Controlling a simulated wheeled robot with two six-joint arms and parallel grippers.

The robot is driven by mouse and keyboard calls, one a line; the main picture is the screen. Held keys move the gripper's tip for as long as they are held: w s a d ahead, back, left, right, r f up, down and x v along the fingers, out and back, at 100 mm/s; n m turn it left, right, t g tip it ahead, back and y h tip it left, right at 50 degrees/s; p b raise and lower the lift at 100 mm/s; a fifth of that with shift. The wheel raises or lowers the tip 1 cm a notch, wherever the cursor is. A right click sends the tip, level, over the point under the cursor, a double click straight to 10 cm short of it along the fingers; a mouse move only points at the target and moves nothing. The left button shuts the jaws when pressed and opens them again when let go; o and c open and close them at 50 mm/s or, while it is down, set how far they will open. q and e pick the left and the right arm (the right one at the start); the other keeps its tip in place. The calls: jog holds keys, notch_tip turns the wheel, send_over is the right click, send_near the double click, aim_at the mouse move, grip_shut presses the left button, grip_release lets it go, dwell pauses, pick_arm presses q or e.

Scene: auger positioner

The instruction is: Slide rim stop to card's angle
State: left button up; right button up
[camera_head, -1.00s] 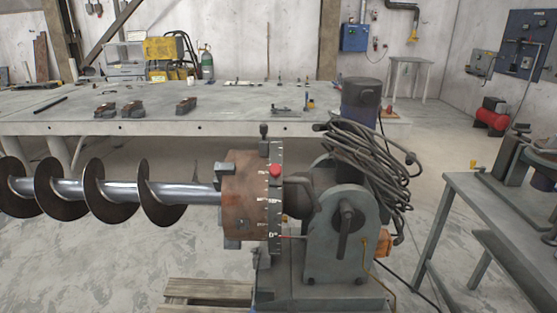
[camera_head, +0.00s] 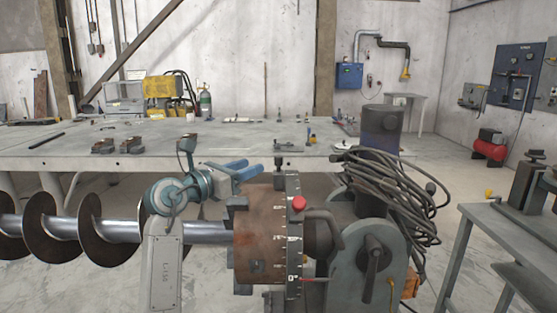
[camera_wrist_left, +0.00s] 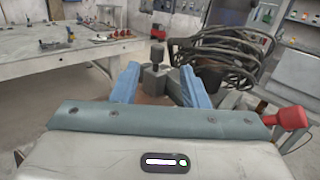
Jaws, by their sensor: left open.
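The graduated rim (camera_head: 293,245) is a dark band with white marks on the rusty chuck drum (camera_head: 262,235). A red knob (camera_head: 299,203), which looks like the rim stop, sits on its upper part; it also shows at the right in the wrist view (camera_wrist_left: 290,118). My left gripper (camera_head: 249,168) is open, its blue fingers above the drum's top, left of and higher than the knob. In the wrist view a grey block with a dark post (camera_wrist_left: 157,58) shows between and beyond the fingers (camera_wrist_left: 159,72). I cannot make out a card. My right gripper is out of view.
The auger (camera_head: 110,231) runs left from the drum. A grey drive housing (camera_head: 350,255) with a motor and coiled cables (camera_head: 395,190) stands right of the rim. A long table (camera_head: 75,155) with small parts is behind, and a side bench (camera_head: 500,222) is at right.

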aim_at(278, 157)
pick_arm(q)
jog(key=x, duration=0.3)
jog(key=p+x, duration=0.1)
jog(key=x, duration=0.7)
jog(key=shift+w+f+p, duration=0.1)
jog(key=shift+f+p, duration=0.2)
jog(key=shift+p, duration=0.1)
pick_arm(e)
notch_tip(278, 157, down, 6)
jog(key=s, duration=0.2)
jog(key=shift+s+d+r, duration=0.15)
jog(key=shift+s+d, duration=0.1)
jog(key=shift+s, duration=0.1)
pick_arm(q)
jog(key=shift+c, duration=0.4)
grip_shut()
